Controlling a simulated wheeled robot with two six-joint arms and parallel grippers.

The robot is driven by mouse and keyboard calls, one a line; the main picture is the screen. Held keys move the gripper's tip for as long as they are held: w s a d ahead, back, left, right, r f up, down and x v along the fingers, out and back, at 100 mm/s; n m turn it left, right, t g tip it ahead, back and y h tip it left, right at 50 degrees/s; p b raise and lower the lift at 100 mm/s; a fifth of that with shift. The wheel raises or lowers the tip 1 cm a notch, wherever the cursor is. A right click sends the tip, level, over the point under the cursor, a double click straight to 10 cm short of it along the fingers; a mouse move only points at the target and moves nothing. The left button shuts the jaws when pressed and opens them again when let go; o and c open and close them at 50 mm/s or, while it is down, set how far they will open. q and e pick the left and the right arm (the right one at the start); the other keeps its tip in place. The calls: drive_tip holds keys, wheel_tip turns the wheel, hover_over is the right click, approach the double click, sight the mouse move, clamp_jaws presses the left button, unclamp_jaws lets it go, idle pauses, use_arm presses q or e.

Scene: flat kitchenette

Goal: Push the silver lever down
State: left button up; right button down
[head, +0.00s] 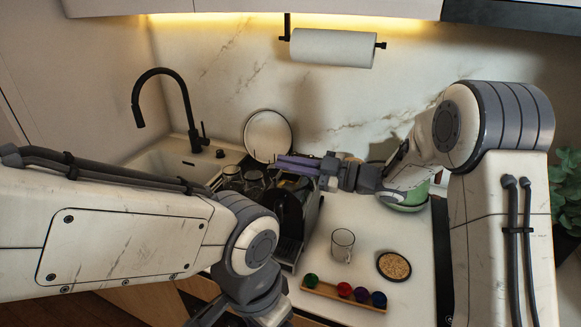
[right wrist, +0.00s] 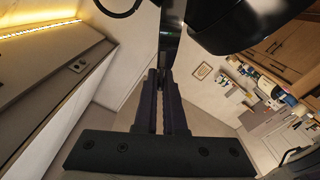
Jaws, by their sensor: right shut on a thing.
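The coffee machine (head: 291,222) is black with silvery sides and stands on the counter, partly behind my left arm. My right gripper (head: 284,163) reaches in from the right over the machine's top, its fingers pointing left. In the right wrist view its two dark fingers (right wrist: 160,82) are close together, shut on a thin piece at their tips. This piece appears to be the silver lever, mostly hidden by the fingers. A glossy dark part lies just beyond them. My left gripper (head: 240,312) is low at the bottom edge, partly cut off, its fingertips not shown.
Several glasses (head: 250,182) and a white plate (head: 268,136) stand by the sink. A clear mug (head: 342,245), a round dish (head: 394,266) and a wooden holder (head: 325,290) with several coloured capsules are on the counter. A green bowl (head: 408,200) is behind my right arm.

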idle(0.3)
drive_tip(key=c, duration=1)
unclamp_jaws()
drive_tip(key=shift+s+d, duration=0.15)
drive_tip(key=shift+d, duration=0.35)
drive_tip(key=b+v, duration=0.3)
drive_tip(key=v, duration=0.6)
drive_tip(key=shift+s+d, duration=0.15)
drive_tip(key=shift+d, duration=0.15)
